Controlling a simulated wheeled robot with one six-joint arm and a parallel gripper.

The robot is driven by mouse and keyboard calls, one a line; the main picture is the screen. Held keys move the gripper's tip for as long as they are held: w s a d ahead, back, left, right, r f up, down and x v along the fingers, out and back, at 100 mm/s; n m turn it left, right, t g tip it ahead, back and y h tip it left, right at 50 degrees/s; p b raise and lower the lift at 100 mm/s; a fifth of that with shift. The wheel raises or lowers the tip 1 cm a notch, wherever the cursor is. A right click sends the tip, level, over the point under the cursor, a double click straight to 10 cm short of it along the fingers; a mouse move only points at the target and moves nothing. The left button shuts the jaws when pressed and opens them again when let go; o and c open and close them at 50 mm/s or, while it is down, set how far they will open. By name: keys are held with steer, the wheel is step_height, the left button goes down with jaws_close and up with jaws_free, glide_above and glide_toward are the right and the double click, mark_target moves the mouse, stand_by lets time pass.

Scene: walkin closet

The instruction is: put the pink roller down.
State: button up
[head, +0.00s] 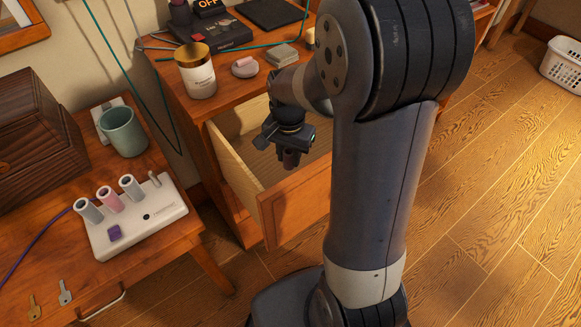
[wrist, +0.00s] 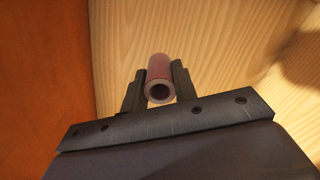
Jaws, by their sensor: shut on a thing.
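My gripper (head: 289,150) reaches down into the open drawer (head: 300,195) of the wooden dresser. In the wrist view my gripper (wrist: 160,85) is shut on a pink roller (wrist: 159,75), a short hollow tube with its open end facing the camera. The roller is between the two dark fingers, above or against the pale drawer bottom (wrist: 225,50); I cannot tell if it touches. In the head view the held roller is dark and hard to make out. Another pink roller (head: 110,201) stands on the white roller base (head: 150,222) at left.
Grey rollers (head: 131,187) also stand on the white base. A teal cup (head: 124,132) and a dark wooden box (head: 35,130) are beside it. A candle jar (head: 197,75) stands on the dresser top. Drawer walls surround my gripper closely. A white basket (head: 565,65) is at far right.

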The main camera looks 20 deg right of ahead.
mark_target(289, 169)
steer(key=shift+f+b, duration=0.55)
steer(key=shift+f, duration=2.5)
steer(key=shift+f, duration=0.15)
steer(key=o, duration=1)
steer(key=shift+c, duration=0.2)
step_height(289, 169, up, 12)
steer(key=p, duration=0.2)
steer(key=shift+r+p, duration=0.2)
steer(key=shift+p, duration=0.1)
